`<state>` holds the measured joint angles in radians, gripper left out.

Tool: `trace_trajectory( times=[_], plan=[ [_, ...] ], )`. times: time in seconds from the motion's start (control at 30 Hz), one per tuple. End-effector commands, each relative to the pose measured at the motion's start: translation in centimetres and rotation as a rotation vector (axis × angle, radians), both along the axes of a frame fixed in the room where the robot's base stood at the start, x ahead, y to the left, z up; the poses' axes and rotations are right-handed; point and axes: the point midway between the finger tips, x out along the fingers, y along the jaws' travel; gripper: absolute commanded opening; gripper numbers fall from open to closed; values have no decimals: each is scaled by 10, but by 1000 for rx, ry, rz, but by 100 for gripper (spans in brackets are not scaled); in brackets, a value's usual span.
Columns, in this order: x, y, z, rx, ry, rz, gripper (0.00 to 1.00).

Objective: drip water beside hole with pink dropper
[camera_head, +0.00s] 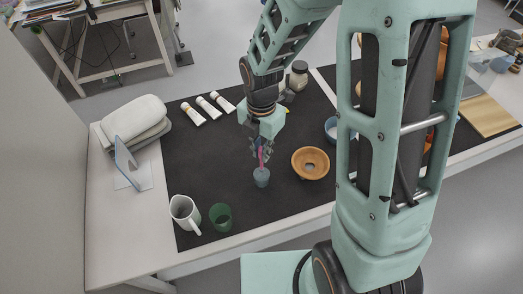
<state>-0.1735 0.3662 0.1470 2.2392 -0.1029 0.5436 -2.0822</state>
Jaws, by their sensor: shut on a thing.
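My gripper (262,149) points down over the middle of the black mat and is shut on the pink dropper (261,158). The dropper is roughly upright, and its lower end is at or inside a small blue-grey cup (261,178), so its tip is hidden. An orange-brown clay bowl (298,166) stands on the mat just right of the cup. A darker patch with a small pale spot shows in the bowl's middle; I cannot tell whether this is the hole. No water can be made out.
A white mug (184,213) and a green cup (220,217) stand at the mat's front left. Three white tubes (209,108) lie at the back. A blue bowl (330,127) is partly hidden by my arm. The black mat (205,160) is clear left of the cup.

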Motion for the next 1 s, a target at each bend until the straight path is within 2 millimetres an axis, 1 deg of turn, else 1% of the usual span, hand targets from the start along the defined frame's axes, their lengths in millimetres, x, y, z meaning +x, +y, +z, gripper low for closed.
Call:
trace_trajectory(
  times=[0.03,0.1,0.2,0.37,0.7,1.0],
  plan=[
    [0,0,8,1,-1,0,2],
    [0,0,14,1,-1,-1,2],
    [0,0,19,1,-1,-2,2],
    [0,0,22,0,0,-2,2],
    [0,0,53,0,-1,-1,2],
    [0,0,53,0,0,-1,2]
  ],
)
